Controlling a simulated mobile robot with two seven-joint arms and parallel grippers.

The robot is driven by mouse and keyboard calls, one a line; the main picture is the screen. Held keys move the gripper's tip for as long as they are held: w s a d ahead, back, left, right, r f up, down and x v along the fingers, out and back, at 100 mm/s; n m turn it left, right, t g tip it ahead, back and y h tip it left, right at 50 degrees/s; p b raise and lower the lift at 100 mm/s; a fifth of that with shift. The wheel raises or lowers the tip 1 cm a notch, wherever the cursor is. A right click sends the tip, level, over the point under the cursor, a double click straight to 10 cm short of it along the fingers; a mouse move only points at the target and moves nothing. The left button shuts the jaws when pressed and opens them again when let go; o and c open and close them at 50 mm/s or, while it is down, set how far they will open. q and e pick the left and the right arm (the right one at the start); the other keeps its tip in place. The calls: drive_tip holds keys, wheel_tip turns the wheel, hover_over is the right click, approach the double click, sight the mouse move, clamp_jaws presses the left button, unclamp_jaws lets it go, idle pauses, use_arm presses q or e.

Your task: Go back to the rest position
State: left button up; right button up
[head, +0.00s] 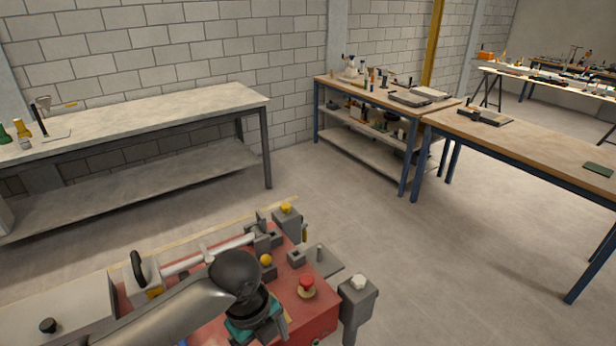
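A red-topped bench unit (318,318) fills the bottom of the head view. It carries a white tube (208,254), a black handle (138,268), a red push button (306,284) and a yellow ball-shaped knob (266,260). My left arm comes in from the lower left over this unit. Its dark wrist points down, with a grey and teal part below it near the bottom edge. The fingertips are hidden, so I cannot tell their opening or whether they touch anything. My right gripper does not show.
A grey workbench (180,110) stands along the wall at left. A wooden-topped shelf bench (335,85) with tools stands at the back, and a long blue-legged table (540,148) at right. A grey post with a white knob (357,296) stands right of the unit. The floor between is clear.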

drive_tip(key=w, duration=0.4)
use_arm(q)
drive_tip(key=s+d+n+t+h, duration=0.25)
drive_tip(key=s+n, duration=0.45)
drive_tip(key=n, duration=0.4)
drive_tip(key=s+a+f+n+y, duration=0.1)
drive_tip(key=s+a+n+y, duration=0.3)
drive_tip(key=s+a+n, duration=0.7)
wheel_tip(320, 180, down, 30)
drive_tip(key=n+b, duration=0.3)
drive_tip(key=b, duration=0.6)
drive_tip(key=s+a+f+g+b, duration=0.1)
drive_tip(key=s+f+b, duration=0.3)
drive_tip(key=s+f, duration=0.3)
drive_tip(key=s+a+f+g+b, duration=0.1)
drive_tip(key=s+f+b, duration=0.3)
drive_tip(key=s+f, duration=0.4)
wheel_tip(320, 180, down, 7)
drive_tip(key=shift+a+f+m, duration=0.15)
drive_tip(key=shift+a+m, duration=0.15)
drive_tip(key=shift+a, duration=0.15)
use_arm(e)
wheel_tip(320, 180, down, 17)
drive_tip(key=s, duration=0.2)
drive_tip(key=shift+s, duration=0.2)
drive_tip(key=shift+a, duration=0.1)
